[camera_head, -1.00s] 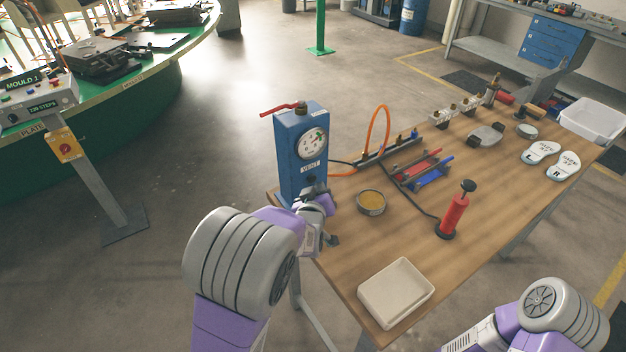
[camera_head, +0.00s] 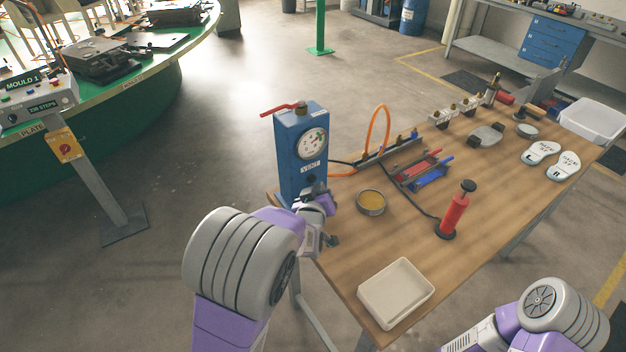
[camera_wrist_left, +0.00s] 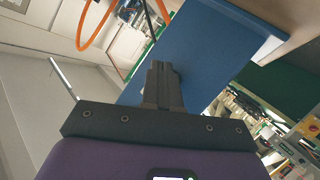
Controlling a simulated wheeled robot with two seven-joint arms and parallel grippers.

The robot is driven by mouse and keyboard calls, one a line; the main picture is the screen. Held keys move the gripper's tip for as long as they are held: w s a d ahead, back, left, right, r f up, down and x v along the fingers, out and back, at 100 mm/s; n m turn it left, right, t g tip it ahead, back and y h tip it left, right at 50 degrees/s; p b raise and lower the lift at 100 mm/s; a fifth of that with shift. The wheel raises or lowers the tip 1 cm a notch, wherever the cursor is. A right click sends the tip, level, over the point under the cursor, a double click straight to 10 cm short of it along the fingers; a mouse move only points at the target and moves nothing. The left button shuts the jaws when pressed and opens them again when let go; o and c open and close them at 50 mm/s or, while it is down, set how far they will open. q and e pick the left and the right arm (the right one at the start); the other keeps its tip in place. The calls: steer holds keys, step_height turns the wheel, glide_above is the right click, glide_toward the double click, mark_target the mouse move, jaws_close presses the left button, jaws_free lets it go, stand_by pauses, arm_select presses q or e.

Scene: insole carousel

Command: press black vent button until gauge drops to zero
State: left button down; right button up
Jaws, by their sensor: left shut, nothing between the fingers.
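The blue box (camera_head: 290,155) stands at the table's left edge, with a round white gauge (camera_head: 312,143) on its front. The gauge has red and green marks; its needle is too small to read. Below it is a white VENT label (camera_head: 311,167) and a small dark knob that looks like the black vent button (camera_head: 310,179). My left gripper (camera_wrist_left: 163,68) is shut and empty, its fingertips in front of the blue box in the left wrist view. In the head view it is low at the box's front; I cannot tell whether it touches the button. My right gripper is out of view.
On the wooden table stand a round tin (camera_head: 371,202), a red hand pump (camera_head: 454,210) and a cream tray (camera_head: 396,292). A red lever (camera_head: 280,109) tops the box.

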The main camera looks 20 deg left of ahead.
arm_select(q)
steer(key=shift+w+a, duration=0.1)
stand_by(0.5)
steer(key=shift+w+a, duration=0.2)
steer(key=shift+w+a+b, duration=0.3)
steer(key=shift+a+b, duration=0.1)
steer(key=shift+a, duration=0.05)
stand_by(2.2)
steer(key=shift+s+d, duration=0.1)
stand_by(0.4)
steer(key=shift+s+d+p, duration=0.3)
steer(key=shift+s+d, duration=0.2)
steer(key=shift+d, duration=0.15)
steer(key=s+d, duration=0.1)
steer(key=d, duration=0.1)
steer(key=s+d+p, duration=0.1)
steer(key=s+d, duration=0.1)
stand_by(0.4)
stand_by(0.4)
